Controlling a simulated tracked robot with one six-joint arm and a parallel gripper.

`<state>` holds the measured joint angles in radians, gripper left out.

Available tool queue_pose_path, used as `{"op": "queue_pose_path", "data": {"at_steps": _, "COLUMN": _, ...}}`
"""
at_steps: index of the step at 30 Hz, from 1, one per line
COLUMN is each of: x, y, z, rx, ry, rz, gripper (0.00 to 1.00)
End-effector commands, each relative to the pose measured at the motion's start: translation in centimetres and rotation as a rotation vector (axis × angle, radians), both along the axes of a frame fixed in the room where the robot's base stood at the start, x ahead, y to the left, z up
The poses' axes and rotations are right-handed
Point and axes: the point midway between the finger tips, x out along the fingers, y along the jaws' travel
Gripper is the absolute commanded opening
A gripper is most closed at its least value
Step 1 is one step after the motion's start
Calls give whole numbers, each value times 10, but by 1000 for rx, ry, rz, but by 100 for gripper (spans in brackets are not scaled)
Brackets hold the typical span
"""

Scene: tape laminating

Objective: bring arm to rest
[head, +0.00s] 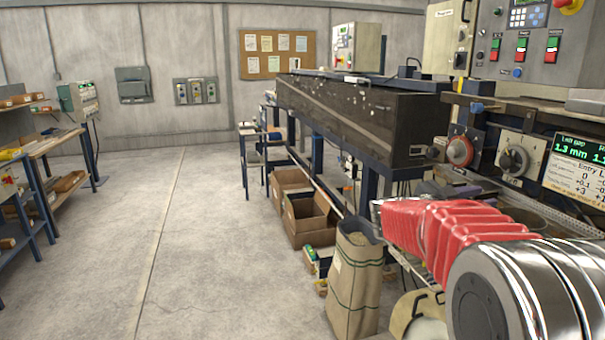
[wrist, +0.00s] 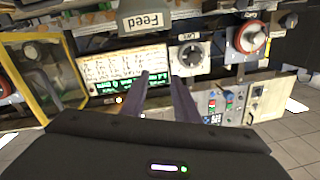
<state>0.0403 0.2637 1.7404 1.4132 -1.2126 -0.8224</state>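My arm, in a red ribbed sleeve (head: 440,232) with a shiny metal joint, reaches in from the lower right of the head view. It extends leftward in front of the machine. My gripper (wrist: 160,77) shows in the wrist view as two dark fingers with a clear gap between them. It is open, and nothing is visible between the fingers. Its fingers point toward a control panel with a display (wrist: 125,75) and a dial (wrist: 187,55); they overlap these in the picture. I cannot tell the distance. My fingers cannot be made out in the head view.
The long dark machine trough (head: 360,110) and control cabinet (head: 520,45) stand at right. A paper sack (head: 355,285) and cardboard boxes (head: 308,215) sit on the floor below. A yellow-framed panel (wrist: 35,75) is at the left of the wrist view. The aisle floor (head: 200,250) is clear.

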Motion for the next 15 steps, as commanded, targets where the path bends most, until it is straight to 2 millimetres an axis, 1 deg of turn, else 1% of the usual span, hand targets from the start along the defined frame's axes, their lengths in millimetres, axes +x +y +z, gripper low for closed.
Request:
{"op": "queue_pose_path", "data": {"at_steps": 1, "x": 11, "y": 7, "z": -2, "rx": 6, "ry": -8, "rz": 68, "gripper": 28}}
{"op": "queue_pose_path", "data": {"at_steps": 3, "x": 27, "y": 18, "z": -4, "rx": 19, "ry": -19, "rz": 167, "gripper": 28}}
{"op": "queue_pose_path", "data": {"at_steps": 6, "x": 46, "y": 38, "z": -7, "rx": 43, "ry": -26, "rz": 306, "gripper": 28}}
{"op": "queue_pose_path", "data": {"at_steps": 10, "x": 63, "y": 70, "z": -14, "rx": 81, "ry": -17, "rz": 482, "gripper": 28}}
{"op": "queue_pose_path", "data": {"at_steps": 12, "x": 69, "y": 89, "z": -18, "rx": 107, "ry": -5, "rz": 573, "gripper": 28}}
{"op": "queue_pose_path", "data": {"at_steps": 14, "x": 71, "y": 106, "z": -22, "rx": 130, "ry": 10, "rz": 649, "gripper": 28}}
{"op": "queue_pose_path", "data": {"at_steps": 15, "x": 72, "y": 117, "z": -26, "rx": 147, "ry": 25, "rz": 699, "gripper": 28}}
